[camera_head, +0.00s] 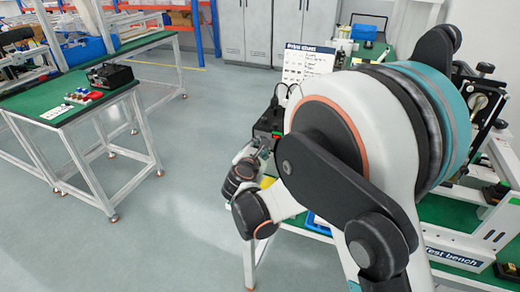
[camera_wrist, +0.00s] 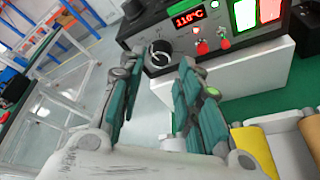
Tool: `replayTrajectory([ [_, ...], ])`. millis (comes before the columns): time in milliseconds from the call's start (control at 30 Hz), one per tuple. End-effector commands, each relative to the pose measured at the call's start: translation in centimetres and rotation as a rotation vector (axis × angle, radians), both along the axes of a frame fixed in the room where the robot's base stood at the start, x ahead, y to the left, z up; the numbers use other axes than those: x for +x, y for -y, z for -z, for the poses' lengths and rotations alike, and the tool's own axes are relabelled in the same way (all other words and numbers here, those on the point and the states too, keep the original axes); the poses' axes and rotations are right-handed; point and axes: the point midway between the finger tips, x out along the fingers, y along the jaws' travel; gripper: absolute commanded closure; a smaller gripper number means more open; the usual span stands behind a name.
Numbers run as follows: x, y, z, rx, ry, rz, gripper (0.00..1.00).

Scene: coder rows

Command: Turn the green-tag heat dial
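In the wrist view a black heat unit (camera_wrist: 205,30) has a lit red display (camera_wrist: 188,18) reading 110°C. A round black dial (camera_wrist: 158,52) with a white mark sits on its front, lower left of the display. In the head view my own arm hides most of the gripper and the dial.
In the wrist view, red knobs (camera_wrist: 202,47) and a green lit panel (camera_wrist: 245,14) lie right of the dial. A yellow cylinder (camera_wrist: 254,146) stands at lower right. In the head view, a green-topped bench (camera_head: 60,110) stands left, with clear floor (camera_head: 190,130) between.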

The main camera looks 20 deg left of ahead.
Motion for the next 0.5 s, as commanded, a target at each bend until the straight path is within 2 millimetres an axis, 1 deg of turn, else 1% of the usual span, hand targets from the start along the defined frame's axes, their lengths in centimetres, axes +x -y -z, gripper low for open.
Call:
replayTrajectory([
  [33,0.8,-0.1,0.4,0.001,0.000,0.002,0.68],
  [100,1.8,-0.2,0.7,0.001,0.001,0.001,0.68],
  [200,2.7,-0.3,0.9,0.001,0.001,0.001,0.68],
  [333,3.3,-0.4,1.0,0.000,0.000,0.000,0.68],
  [500,3.5,-0.4,1.0,0.000,0.000,0.000,0.68],
])
